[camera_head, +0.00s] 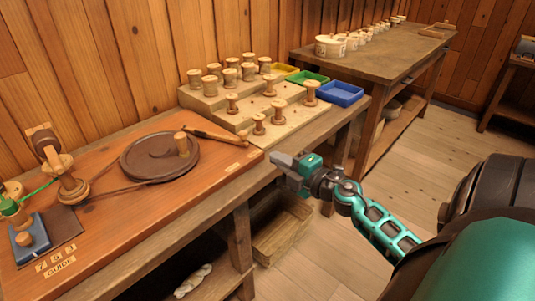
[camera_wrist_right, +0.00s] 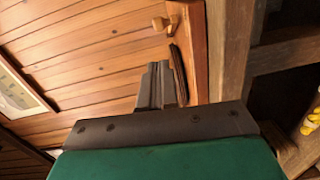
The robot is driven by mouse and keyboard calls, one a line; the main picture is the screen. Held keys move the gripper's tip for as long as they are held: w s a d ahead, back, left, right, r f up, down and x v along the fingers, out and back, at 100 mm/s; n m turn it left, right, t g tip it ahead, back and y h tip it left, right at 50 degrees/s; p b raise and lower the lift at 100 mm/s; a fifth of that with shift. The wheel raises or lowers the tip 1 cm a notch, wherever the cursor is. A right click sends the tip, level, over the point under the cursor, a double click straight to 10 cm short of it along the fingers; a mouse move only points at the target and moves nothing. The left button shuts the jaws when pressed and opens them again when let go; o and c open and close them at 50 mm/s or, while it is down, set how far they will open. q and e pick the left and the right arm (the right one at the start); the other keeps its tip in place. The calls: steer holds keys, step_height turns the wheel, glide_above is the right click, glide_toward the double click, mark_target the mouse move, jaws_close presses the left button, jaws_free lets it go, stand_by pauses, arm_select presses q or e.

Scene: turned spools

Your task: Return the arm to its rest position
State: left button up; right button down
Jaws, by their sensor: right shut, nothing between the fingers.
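My right arm (camera_head: 385,230), teal and dark grey, reaches in from the lower right. Its right gripper (camera_head: 277,158) is shut and empty, beside the front edge of the workbench. In the right wrist view the closed grey fingers (camera_wrist_right: 158,85) show beyond the green gripper body, with nothing between them. My left gripper is not in view.
The workbench (camera_head: 115,268) carries a dark round disc (camera_head: 160,160), a stepped spool board (camera_head: 225,117) with several spools, and a blue tray (camera_head: 340,93). A wooden crate (camera_head: 282,236) lies below. The floor (camera_head: 430,140) beyond my arm is clear.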

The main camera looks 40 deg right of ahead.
steer(key=shift+s, duration=0.45)
steer(key=shift+d, duration=0.1)
